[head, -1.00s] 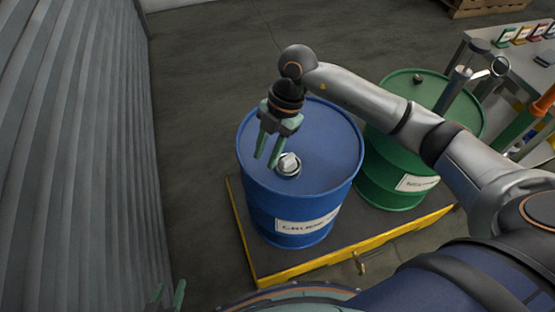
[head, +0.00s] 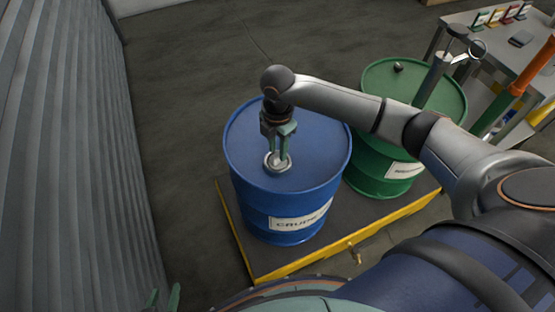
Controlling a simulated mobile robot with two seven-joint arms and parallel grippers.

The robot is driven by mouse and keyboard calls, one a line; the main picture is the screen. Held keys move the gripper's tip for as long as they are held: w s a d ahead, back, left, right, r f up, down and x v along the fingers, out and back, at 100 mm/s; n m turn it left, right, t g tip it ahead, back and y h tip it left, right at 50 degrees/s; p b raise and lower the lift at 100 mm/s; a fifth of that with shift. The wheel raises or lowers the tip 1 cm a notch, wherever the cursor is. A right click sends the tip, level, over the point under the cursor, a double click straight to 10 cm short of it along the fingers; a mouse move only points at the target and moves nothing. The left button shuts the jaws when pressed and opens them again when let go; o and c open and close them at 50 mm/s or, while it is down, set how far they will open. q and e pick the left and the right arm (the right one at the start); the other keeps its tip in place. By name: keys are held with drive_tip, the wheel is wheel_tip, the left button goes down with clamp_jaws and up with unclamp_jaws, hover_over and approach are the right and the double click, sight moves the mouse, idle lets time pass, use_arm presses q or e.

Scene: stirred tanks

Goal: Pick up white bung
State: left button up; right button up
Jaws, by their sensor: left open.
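The white bung (head: 277,161) sits in a ring on the near part of the blue drum's top (head: 318,140). My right gripper (head: 278,162) points down over it, with one finger on each side of the bung. The fingers partly cover the bung, and I cannot tell whether they press on it. My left gripper (head: 164,299) shows only its green fingertips at the bottom left edge; it is open, empty and well away from the drum.
A green drum (head: 450,100) stands right of the blue drum on the same yellow-edged pallet (head: 346,245). A grey corrugated wall (head: 65,160) rises at left. A bench (head: 480,50) stands at the back right. The floor behind the drums is clear.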

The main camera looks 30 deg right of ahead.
sight(277, 160)
drive_tip(key=shift+f, duration=1.35)
clamp_jaws()
